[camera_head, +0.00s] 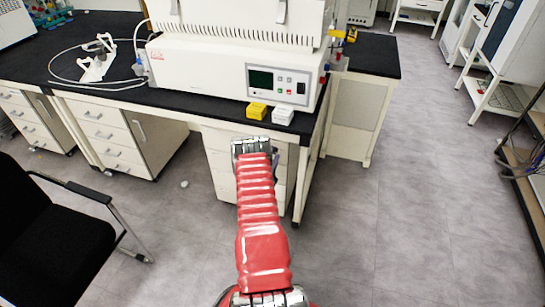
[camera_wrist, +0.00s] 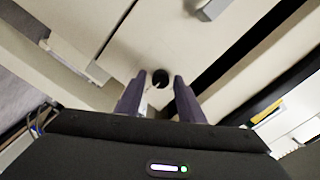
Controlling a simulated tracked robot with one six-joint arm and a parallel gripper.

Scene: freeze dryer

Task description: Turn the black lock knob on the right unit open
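In the wrist view, a small black round lock knob (camera_wrist: 160,77) sits on a pale front panel. My gripper (camera_wrist: 159,82) is open, with one dark finger on each side of the knob as seen in the picture. I cannot tell whether the fingers reach around the knob or stop short of it. In the head view, my red arm extends forward to the pale drawer unit (camera_head: 218,160) under the right part of the bench.
A grey handle (camera_wrist: 210,9) is on the panel near the knob. The white freeze dryer (camera_head: 215,72) stands on the black bench top (camera_head: 120,92) above, with yellow (camera_head: 257,111) and white (camera_head: 283,116) boxes in front. A black chair (camera_head: 50,240) is at the left.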

